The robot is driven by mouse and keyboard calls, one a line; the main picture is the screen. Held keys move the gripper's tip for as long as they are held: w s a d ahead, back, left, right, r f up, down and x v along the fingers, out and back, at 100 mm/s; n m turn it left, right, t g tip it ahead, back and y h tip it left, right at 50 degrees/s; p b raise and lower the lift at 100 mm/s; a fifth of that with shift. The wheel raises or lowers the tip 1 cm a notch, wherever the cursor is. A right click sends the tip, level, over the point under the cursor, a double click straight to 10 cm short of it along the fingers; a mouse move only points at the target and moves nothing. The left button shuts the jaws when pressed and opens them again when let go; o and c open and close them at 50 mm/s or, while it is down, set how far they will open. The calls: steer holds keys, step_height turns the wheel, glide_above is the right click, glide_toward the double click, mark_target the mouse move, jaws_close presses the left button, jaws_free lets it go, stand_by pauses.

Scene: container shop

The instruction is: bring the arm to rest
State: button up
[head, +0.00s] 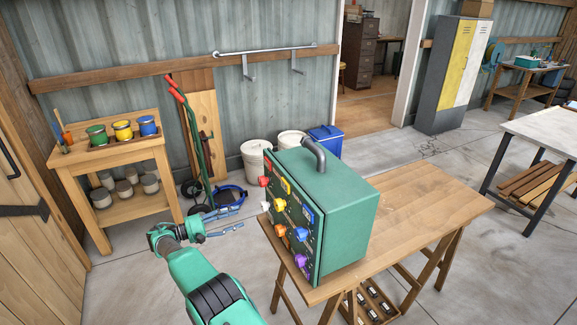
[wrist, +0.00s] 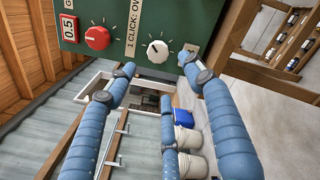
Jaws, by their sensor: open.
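My gripper (head: 241,217) is at the left of a green box (head: 345,225) with coloured knobs, its fingers pointing toward the knob face. In the wrist view its blue fingers (wrist: 157,66) are spread apart with nothing between them. A white knob (wrist: 158,51) appears just beyond and between the fingertips, and a red knob (wrist: 97,38) is to its left. In the head view a gap shows between the fingertips and the knobs. My green arm reaches up from the bottom edge.
The box stands on a wooden trestle table (head: 425,215). Behind are a green hand truck (head: 195,140), white buckets (head: 253,160) and a blue cooler (head: 326,141). A wooden shelf stand (head: 125,150) with paint cans is at left. The floor left of my gripper is clear.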

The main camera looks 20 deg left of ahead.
steer(key=shift+r, duration=0.15)
